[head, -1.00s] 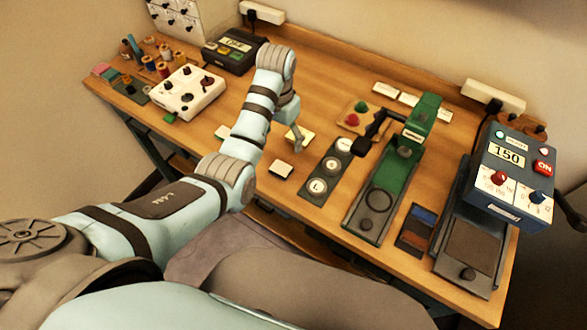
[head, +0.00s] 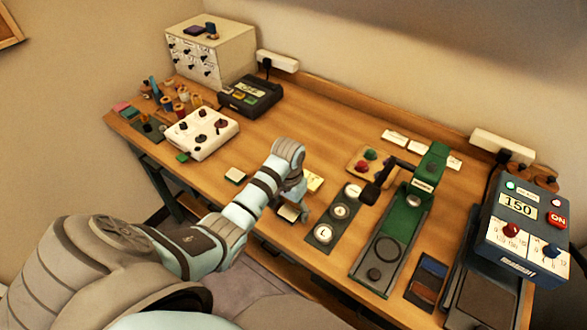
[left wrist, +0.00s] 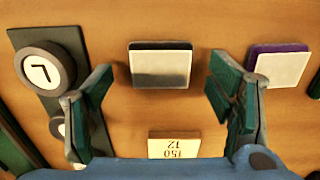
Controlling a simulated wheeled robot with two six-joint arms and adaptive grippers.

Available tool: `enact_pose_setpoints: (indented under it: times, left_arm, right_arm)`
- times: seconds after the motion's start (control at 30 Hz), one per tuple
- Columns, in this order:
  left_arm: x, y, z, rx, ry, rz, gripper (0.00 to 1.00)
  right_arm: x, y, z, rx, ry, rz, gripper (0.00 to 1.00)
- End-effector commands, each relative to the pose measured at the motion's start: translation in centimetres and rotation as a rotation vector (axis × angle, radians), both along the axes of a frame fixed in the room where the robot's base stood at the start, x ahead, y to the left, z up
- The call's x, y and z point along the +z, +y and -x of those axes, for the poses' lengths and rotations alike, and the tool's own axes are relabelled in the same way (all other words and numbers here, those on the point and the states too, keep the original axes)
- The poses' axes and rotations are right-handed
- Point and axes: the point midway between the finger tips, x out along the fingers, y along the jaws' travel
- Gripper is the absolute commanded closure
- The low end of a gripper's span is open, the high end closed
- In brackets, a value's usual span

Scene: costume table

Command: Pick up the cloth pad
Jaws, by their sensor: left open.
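Small pale square pads lie on the wooden table; I cannot tell from looks which is the cloth pad. One (head: 288,213) is at the front edge, and another (head: 235,175) lies to its left. In the left wrist view the first pad (left wrist: 160,62) is pale with a dark lower part and dark edge. The second pad (left wrist: 280,66) has a purple edge. My left gripper (head: 298,208) is open and empty beside the front-edge pad. In the wrist view its fingers (left wrist: 165,98) stand apart on either side of that pad's line. My right gripper is not in view.
A cream card marked 150 12 (left wrist: 173,146) lies near the gripper. A dark strip of round dials (head: 332,216) lies to the right, then a green press (head: 405,210) and a blue control box (head: 522,222). A white knob box (head: 202,133) stands to the left.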

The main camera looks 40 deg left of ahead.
Motion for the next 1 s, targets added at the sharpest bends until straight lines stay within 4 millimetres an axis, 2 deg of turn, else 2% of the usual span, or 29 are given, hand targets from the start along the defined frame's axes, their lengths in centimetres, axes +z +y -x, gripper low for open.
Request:
enact_pose_setpoints:
  times: [0.1,0.27,0.6,0.87,1.0]
  left_arm:
    - [-1.0,0.5,0.3,0.011,-0.001,-0.001,0.25]
    - [-1.0,0.7,0.5,0.015,-0.002,-0.001,0.25]
    - [-1.0,0.6,0.4,0.013,-0.001,-0.001,0.76]
    - [-0.9,0.5,0.3,0.012,-0.002,0.000,0.76]
    - [-0.1,0.3,0.1,0.006,-0.003,0.000,0.76]
  right_arm:
    - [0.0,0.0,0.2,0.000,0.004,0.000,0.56]
    - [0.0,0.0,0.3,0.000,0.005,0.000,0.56]
    - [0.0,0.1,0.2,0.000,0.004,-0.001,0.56]
    - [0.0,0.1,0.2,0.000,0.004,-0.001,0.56]
    - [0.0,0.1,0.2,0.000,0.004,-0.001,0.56]
